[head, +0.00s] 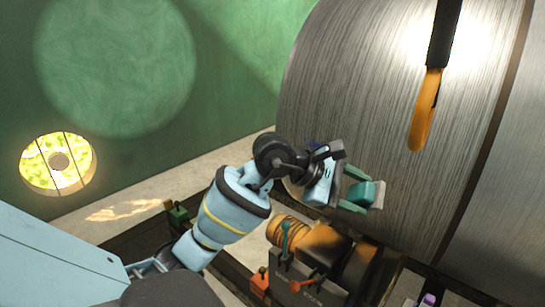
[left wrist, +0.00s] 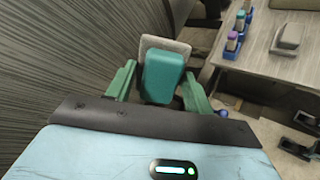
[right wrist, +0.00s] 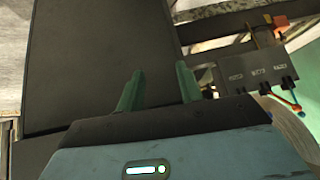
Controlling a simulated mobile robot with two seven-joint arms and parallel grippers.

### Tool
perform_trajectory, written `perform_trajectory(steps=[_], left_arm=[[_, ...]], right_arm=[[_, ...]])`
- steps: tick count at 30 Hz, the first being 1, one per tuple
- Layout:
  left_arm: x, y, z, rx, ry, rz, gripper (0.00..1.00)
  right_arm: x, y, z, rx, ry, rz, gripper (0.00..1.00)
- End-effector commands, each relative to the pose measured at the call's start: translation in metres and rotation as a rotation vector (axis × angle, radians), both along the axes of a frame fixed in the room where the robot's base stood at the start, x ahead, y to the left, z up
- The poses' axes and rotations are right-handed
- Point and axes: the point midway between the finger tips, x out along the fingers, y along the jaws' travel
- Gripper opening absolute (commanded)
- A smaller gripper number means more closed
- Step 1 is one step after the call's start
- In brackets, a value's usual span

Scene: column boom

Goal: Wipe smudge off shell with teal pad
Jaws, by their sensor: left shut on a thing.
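The shell (head: 330,90) is a large brushed-metal drum filling the right of the head view. It also shows as a dark streaked curve at the left of the left wrist view (left wrist: 50,70). My left gripper (head: 359,187) is shut on the teal pad (head: 366,194), a teal block with a pale grey face, seen also in the left wrist view (left wrist: 165,76). The pad is in front of the lower shell; I cannot tell whether it touches. I cannot make out a smudge clearly. My right gripper (right wrist: 158,88) shows only in the right wrist view, fingers apart and empty.
A black and orange hanging piece (head: 425,110) is in front of the shell. A control box with levers (head: 305,283) and an orange roller (head: 300,235) sit below my left gripper. A bench (left wrist: 245,60) holds several small bottles. A dark panel (right wrist: 100,65) is beyond my right gripper.

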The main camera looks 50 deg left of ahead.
Motion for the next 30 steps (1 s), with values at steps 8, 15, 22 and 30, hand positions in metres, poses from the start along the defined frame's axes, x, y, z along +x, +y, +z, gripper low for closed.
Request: perform_trajectory(steps=[8,15,22,30], left_arm=[[0.004,0.102,0.008,-0.119,-0.240,0.422,0.34],[-0.013,0.181,0.007,-0.134,-0.394,0.656,0.34],[-0.026,0.217,0.006,-0.131,-0.459,0.751,0.34],[-0.027,0.222,0.007,-0.130,-0.469,0.764,0.34]], right_arm=[[-0.005,0.000,-0.007,0.000,0.015,0.001,0.36],[-0.008,0.000,-0.011,0.000,0.023,0.002,0.36],[-0.010,0.000,-0.012,-0.001,0.026,0.002,0.36],[-0.011,0.000,-0.012,-0.001,0.027,0.002,0.36]])
